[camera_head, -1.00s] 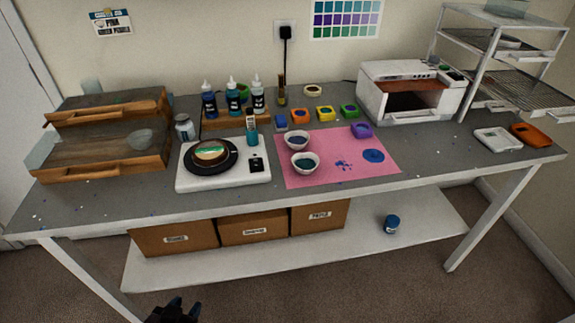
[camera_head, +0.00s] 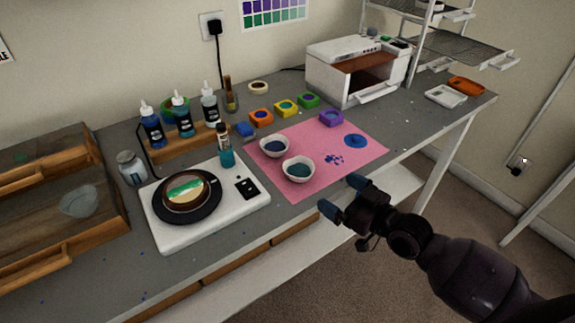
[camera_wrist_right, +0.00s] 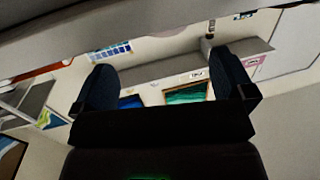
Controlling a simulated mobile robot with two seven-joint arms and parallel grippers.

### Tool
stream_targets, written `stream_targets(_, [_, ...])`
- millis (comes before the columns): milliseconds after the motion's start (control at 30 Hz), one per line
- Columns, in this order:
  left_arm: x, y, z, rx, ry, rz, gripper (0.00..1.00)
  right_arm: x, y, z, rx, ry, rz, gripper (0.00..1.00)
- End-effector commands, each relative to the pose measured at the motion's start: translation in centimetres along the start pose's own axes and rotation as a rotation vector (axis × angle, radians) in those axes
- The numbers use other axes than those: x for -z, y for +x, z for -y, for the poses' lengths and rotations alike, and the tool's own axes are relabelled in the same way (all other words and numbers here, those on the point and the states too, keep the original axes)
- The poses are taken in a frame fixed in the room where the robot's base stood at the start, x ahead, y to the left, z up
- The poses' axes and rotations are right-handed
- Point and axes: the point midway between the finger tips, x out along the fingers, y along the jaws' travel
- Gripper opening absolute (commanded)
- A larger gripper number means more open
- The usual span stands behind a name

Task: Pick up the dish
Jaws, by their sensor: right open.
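Two small white dishes stand on the pink mat (camera_head: 318,138): one with dark blue contents (camera_head: 274,146) and one with teal contents (camera_head: 299,169). Another round dish (camera_head: 186,191), with green, white and tan contents, sits on a black disc on the white scale (camera_head: 165,233). A clear, shallow dish (camera_head: 80,203) lies on the wooden box at the left. My right gripper (camera_head: 346,197) is open and empty at the table's front edge, to the right of and nearer than the teal dish. Its two fingers also show in the right wrist view (camera_wrist_right: 163,78), with no dish between them. My left gripper is out of view.
Squeeze bottles (camera_head: 180,115) in a wooden rack and a small teal bottle (camera_head: 226,152) stand behind the scale. Coloured moulds (camera_head: 286,107) line the mat's back edge. A white oven (camera_head: 350,65) and wire rack (camera_head: 450,50) stand at the right. The front right tabletop is clear.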

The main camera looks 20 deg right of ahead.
Motion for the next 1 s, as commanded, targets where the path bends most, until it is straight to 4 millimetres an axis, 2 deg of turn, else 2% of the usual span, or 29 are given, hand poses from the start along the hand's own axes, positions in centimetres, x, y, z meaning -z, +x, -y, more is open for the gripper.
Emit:
stream_targets(167, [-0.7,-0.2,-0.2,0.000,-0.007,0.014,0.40,0.3,0.9,-0.1,0.005,0.002,-0.008,1.00])
stream_targets(467, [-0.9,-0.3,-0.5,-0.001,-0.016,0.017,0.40,0.4,5.0,0.0,0.004,0.002,-0.008,1.00])
stream_targets(733, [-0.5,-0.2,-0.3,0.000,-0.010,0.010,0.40,0.6,6.6,0.2,0.005,0.003,-0.008,1.00])
stream_targets(1000, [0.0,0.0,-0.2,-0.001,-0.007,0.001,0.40,1.1,10.1,0.6,0.005,0.003,-0.007,1.00])
